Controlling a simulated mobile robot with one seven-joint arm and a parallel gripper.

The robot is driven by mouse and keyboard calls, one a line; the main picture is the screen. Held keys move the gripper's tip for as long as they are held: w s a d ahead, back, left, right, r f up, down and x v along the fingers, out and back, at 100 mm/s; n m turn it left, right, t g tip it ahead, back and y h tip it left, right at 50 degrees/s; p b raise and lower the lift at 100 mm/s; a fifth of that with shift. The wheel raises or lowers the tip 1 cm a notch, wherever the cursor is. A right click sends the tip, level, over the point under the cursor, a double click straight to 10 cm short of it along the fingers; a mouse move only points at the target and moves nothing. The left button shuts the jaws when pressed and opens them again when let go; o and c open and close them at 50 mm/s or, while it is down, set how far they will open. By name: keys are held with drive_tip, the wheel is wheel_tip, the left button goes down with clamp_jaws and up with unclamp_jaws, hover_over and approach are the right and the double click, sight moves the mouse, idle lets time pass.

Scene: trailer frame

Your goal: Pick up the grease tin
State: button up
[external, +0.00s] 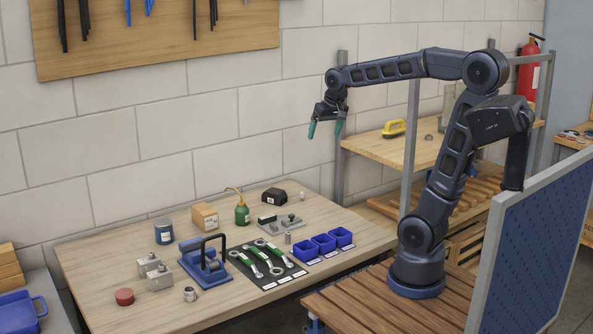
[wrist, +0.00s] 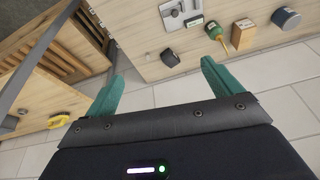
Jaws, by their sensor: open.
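The grease tin (external: 164,232) looks to be the dark blue cylinder with a pale label, standing upright at the back left of the workbench. In the wrist view the tin (wrist: 286,19) shows near the top right corner. My gripper (external: 325,129) is high above the back right of the bench, well apart from the tin, with its teal fingers pointing down. In the wrist view my gripper (wrist: 161,76) has its fingers spread wide, with nothing between them.
On the workbench (external: 95,265), a cardboard box (external: 205,217) and a green oil can (external: 242,214) stand right of the tin. A blue tool with a black handle (external: 205,262), metal blocks (external: 160,278) and a red round item (external: 124,296) are nearer the front. Blue bins (external: 323,243) sit right.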

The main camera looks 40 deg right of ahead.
drive_tip(key=w+a+f, duration=0.1)
drive_tip(key=w+a, duration=0.9)
drive_tip(key=w, duration=0.2)
drive_tip(key=m+h, duration=0.2)
drive_tip(key=m, duration=0.1)
hover_over(164, 228)
wheel_tip(164, 228, down, 24)
drive_tip(key=shift+n+t, duration=0.3)
drive_tip(key=x, duration=1)
drive_tip(key=shift+s+a+f, duration=0.1)
drive_tip(key=shift+a+f, duration=0.1)
drive_tip(key=shift+f, duration=0.15)
drive_tip(key=shift+c, duration=0.4)
